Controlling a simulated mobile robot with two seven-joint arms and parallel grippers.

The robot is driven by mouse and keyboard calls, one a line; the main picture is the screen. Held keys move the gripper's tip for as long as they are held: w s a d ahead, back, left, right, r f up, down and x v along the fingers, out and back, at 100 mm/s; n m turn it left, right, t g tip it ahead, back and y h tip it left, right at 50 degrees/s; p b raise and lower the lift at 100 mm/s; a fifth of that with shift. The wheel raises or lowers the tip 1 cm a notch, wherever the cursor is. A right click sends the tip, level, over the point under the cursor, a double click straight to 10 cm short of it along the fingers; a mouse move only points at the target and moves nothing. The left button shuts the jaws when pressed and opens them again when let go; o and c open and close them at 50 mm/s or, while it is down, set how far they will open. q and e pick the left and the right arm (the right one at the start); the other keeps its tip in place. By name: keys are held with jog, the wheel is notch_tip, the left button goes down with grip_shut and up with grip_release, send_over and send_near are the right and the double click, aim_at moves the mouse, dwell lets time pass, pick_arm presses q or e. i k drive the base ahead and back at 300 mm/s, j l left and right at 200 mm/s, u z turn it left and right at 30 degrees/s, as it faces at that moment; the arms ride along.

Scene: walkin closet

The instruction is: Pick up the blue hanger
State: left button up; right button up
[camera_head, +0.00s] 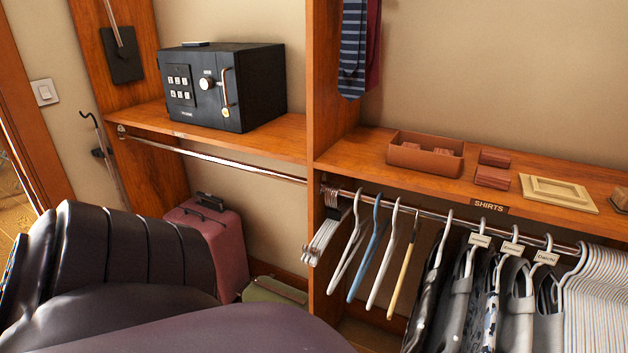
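The blue hanger (368,256) hangs on the metal rail (460,218) below the right shelf. It hangs between a white hanger (347,254) on its left and another white hanger (384,262) on its right, close to both but with small gaps. A yellow hanger (404,268) hangs further right. The blue hanger carries no clothing and shows nearly edge-on. Neither of my grippers shows in the head view. A dark rounded shape fills the lower left and hides part of the floor.
A black safe (226,86) stands on the left shelf (285,138). Below are a red suitcase (212,236) and a green case (275,291). Several shirts (500,290) crowd the rail at right. Bunched white hangers (325,236) hang beside the wooden divider (322,180). A brown box (425,154) sits above.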

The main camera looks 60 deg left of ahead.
aim_at(358, 277)
jog(key=u, duration=1.55)
